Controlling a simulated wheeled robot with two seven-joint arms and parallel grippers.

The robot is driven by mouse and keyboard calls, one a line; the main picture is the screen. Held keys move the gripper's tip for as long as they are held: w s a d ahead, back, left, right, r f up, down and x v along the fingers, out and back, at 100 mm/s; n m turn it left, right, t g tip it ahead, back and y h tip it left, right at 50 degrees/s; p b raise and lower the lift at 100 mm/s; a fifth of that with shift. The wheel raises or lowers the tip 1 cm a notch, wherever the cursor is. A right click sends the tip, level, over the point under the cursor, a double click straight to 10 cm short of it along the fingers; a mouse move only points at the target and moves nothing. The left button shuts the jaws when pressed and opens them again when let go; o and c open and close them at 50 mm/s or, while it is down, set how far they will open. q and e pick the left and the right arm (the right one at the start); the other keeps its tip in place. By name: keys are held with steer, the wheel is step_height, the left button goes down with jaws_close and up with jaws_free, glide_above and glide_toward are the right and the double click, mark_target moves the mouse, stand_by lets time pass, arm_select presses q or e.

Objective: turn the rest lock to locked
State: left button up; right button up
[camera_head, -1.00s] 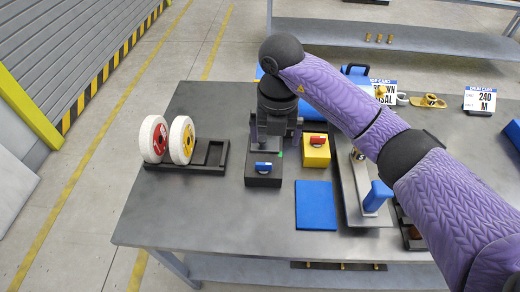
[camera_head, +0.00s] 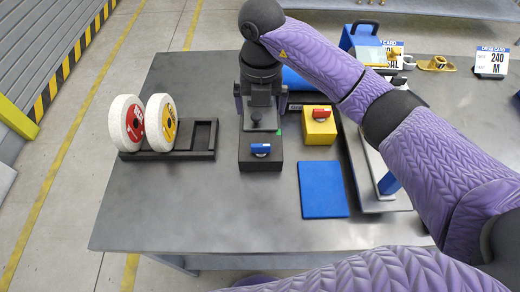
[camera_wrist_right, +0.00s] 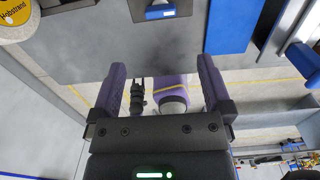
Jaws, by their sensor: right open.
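A black block with a blue knob (camera_head: 260,149) stands on the table's middle; the knob lies roughly crosswise. It also shows at the top of the right wrist view (camera_wrist_right: 160,11). A yellow block (camera_head: 319,132) with a red knob (camera_head: 321,113) stands to its right; I cannot tell which one is the rest lock. My right gripper (camera_head: 259,108) hangs pointing down just behind the blue knob, open. In the right wrist view its two purple fingers (camera_wrist_right: 161,92) are apart with nothing held between them. My left gripper is not seen.
Two white wheels (camera_head: 127,122) stand in a black rack (camera_head: 202,141) at left. A blue plate (camera_head: 323,190) lies in front of the yellow block. A metal tray (camera_head: 361,170) with a blue handle (camera_head: 389,184) is at right, partly behind my arm. The front left tabletop is clear.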

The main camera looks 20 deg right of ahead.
mark_target(261, 145)
step_height(261, 145, down, 4)
steer(key=shift+s+r+b, duration=0.1)
steer(key=shift+r+b, duration=0.1)
steer(key=shift+b, duration=0.9)
step_height(261, 145, down, 10)
steer(key=shift+r+b, duration=0.15)
steer(key=shift+b, duration=0.65)
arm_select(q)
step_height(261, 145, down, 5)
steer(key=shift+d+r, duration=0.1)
arm_select(e)
steer(key=c, duration=1.2)
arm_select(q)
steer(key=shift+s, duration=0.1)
